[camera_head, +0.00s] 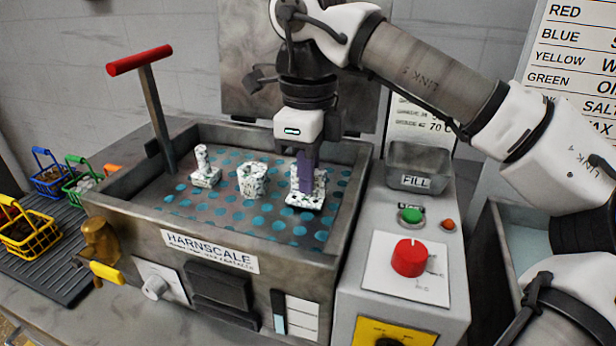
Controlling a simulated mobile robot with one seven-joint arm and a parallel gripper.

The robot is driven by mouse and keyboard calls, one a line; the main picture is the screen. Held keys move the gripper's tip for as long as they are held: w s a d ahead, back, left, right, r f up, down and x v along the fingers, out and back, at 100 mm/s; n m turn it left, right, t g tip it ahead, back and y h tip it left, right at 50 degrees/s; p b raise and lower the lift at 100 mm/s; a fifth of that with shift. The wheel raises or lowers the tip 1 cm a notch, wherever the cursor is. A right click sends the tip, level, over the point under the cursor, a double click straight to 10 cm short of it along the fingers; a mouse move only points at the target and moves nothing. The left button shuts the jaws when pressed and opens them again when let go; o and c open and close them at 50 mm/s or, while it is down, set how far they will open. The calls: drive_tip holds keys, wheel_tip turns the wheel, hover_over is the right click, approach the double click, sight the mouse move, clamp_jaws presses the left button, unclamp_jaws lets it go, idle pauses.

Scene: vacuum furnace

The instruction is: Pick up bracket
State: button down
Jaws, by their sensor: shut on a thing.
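The bracket (316,188) is a white, dark-speckled piece at the right side of the perforated, blue-dotted floor of the HARNSCALE basin (120,199). My gripper (305,188) points straight down over it, with its purple-grey fingers shut on the bracket. The fingers hide part of the bracket's middle. The bracket's base is at or very near the basin floor; I cannot tell whether it touches. Two other speckled pieces stand to the left: a chunky block (251,180) and a piece with an upright post on a flat base (205,168).
A lever with a red handle (139,60) rises at the basin's left. Blue, green and yellow wire baskets (30,235) stand on a dark ribbed mat at far left. A FILL tray (418,165), green button (411,215) and red knob (409,257) are at right.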

wheel_tip(320, 180, up, 10)
drive_tip(key=shift+r+p, duration=0.25)
drive_tip(key=shift+p, duration=0.65)
wheel_tip(320, 180, up, 17)
drive_tip(key=p, duration=1.6)
wheel_tip(320, 180, down, 10)
drive_tip(key=b, duration=0.9)
drive_tip(key=shift+r, duration=0.25)
drive_tip(key=shift+r, duration=0.1)
wheel_tip(320, 180, up, 9)
drive_tip(key=p, duration=0.9)
